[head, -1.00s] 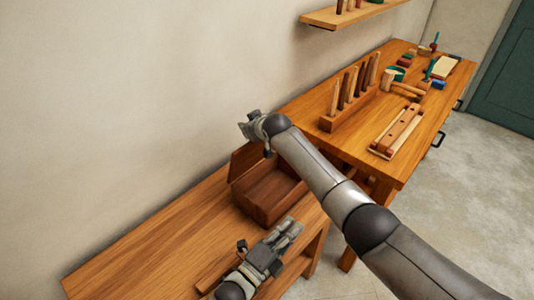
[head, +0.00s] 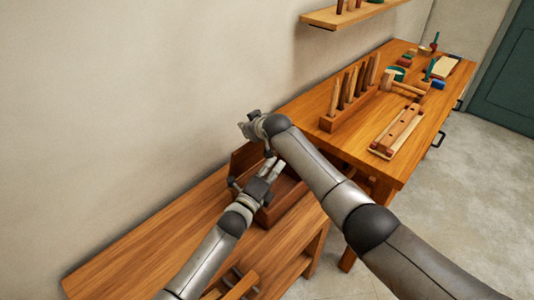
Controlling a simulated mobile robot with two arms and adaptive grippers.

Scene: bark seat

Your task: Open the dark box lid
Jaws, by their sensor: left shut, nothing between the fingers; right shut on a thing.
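The dark wooden box (head: 291,203) stands on the lower bench with its lid (head: 241,159) raised at the wall side. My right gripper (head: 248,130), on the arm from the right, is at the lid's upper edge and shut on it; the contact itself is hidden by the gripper. My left gripper (head: 275,168), on the arm from the lower left, reaches over the open box toward the lid. It is shut and empty. It covers much of the box's inside, and my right arm hides part of the far side.
The lower bench (head: 140,245) is clear at the left. A wooden piece with dark parts (head: 240,287) lies at its front. A higher workbench (head: 340,140) at the right holds a peg rack (head: 345,112), a mallet (head: 402,87) and other tools. A wall is behind.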

